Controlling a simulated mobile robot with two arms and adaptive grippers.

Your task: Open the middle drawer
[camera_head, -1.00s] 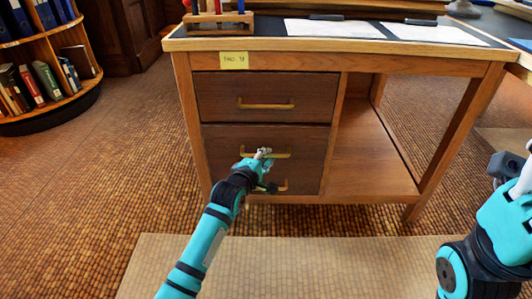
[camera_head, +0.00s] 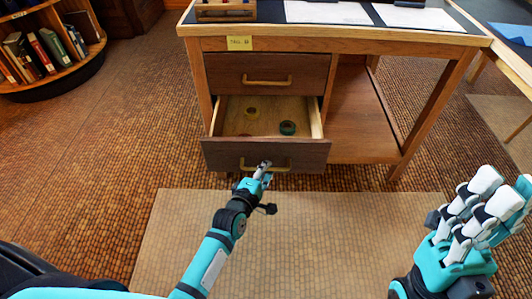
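The middle drawer (camera_head: 240,154) of the wooden desk is pulled out, with its pale inside showing. A yellow ring-shaped item (camera_head: 251,112) and a green roll (camera_head: 287,128) lie in it. Its brass handle (camera_head: 283,169) is on the front face. My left gripper (camera_head: 264,167) is at the middle of this handle, with its fingers closed around it. The top drawer (camera_head: 300,72) is shut. The lowest drawer is hidden behind the open one. My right gripper (camera_head: 492,205) is at the lower right, away from the desk, with its fingers apart and empty.
The desk top (camera_head: 270,30) holds papers (camera_head: 328,12) and a wooden holder (camera_head: 225,11). A yellow label (camera_head: 239,43) is on its front edge. A round bookshelf (camera_head: 55,82) stands at left. A pale mat (camera_head: 330,225) lies on clear floor before the desk.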

